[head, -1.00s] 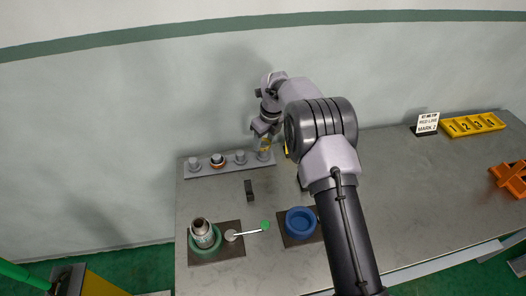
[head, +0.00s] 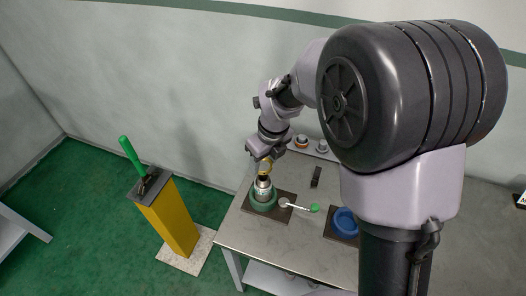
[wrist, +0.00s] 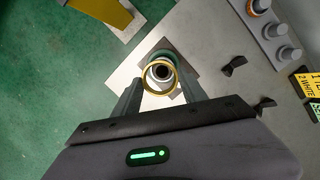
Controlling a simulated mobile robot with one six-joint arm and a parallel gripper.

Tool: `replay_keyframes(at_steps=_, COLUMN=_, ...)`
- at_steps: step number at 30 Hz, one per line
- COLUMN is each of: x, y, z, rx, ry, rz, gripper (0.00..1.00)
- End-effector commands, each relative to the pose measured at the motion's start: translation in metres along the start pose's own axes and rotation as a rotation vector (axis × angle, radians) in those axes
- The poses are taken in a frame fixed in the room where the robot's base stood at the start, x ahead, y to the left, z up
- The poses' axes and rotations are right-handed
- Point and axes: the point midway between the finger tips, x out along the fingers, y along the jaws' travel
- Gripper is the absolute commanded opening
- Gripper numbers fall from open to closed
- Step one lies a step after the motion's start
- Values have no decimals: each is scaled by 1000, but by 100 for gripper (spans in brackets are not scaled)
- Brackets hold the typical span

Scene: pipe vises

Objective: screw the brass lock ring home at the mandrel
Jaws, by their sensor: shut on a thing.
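My gripper (head: 262,156) is shut on the brass lock ring (head: 265,168), which also shows between the fingers in the wrist view (wrist: 146,84). Below it, a silver upright fitting (head: 263,186), apparently the mandrel, stands in a green round holder (head: 262,207) on a dark plate. In the wrist view the fitting's dark open top (wrist: 162,72) shows through the ring, slightly above its centre. The ring is at or just above the fitting's top; I cannot tell whether they touch.
A rack of posts (wrist: 270,33), one bearing an orange ring, stands at the back. A white lever with a green end (head: 300,207) lies beside the holder. A blue round holder (head: 345,218) is further right. A yellow pedestal (head: 168,222) with a green handle (head: 131,155) stands left of the table.

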Motion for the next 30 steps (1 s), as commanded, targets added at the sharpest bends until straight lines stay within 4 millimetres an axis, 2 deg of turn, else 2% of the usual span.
replay_keyframes(at_steps=10, x=1, y=0, z=-1, rx=-3, ry=-1, rz=0, gripper=11)
replay_keyframes(at_steps=21, x=36, y=0, z=-8, rx=-4, ry=0, rz=0, gripper=11)
replay_keyframes(at_steps=30, x=38, y=0, z=-8, rx=-4, ry=-1, rz=0, gripper=11)
